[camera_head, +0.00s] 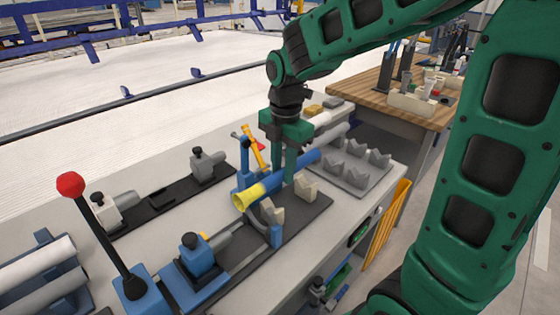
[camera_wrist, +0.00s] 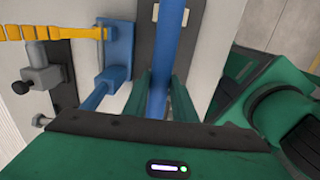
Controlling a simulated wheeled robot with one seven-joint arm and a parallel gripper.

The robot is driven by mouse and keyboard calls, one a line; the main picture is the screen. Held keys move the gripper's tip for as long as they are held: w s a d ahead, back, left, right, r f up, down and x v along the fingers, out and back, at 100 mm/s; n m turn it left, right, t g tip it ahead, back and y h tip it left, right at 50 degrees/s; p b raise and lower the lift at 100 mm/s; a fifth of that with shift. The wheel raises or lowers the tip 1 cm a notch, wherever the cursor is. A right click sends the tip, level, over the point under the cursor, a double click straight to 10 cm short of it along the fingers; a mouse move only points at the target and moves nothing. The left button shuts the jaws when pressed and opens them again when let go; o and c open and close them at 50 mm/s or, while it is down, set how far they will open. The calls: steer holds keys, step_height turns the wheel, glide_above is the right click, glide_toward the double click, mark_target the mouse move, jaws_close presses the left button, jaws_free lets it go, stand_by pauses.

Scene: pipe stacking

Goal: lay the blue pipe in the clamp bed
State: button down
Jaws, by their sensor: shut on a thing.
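The blue pipe (camera_head: 270,185) has a yellow flared end at its lower left and slants up to the right. My gripper (camera_head: 289,172) is shut on the pipe near its middle, coming down from above. The clamp bed (camera_head: 313,208) is a dark plate with beige V-blocks and an upright blue clamp. The pipe is over or at the bed's V-blocks; I cannot tell whether it touches them. In the wrist view the pipe (camera_wrist: 167,40) runs between my green fingers (camera_wrist: 161,88), and its yellow end is hidden.
A grey rack with several V-blocks (camera_head: 356,176) stands to the right, with grey and white pipes behind. A red-knobbed lever (camera_head: 95,225) and blue vice (camera_head: 198,258) stand at left. A yellow strap-like piece (camera_head: 254,145) is beside the bed.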

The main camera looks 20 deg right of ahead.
steer(key=shift+s+f, duration=0.1)
steer(key=shift+f, duration=3.75)
steer(key=c, duration=1.4)
jaws_free()
step_height(320, 180, up, 11)
steer(key=shift+s+d+f, duration=0.15)
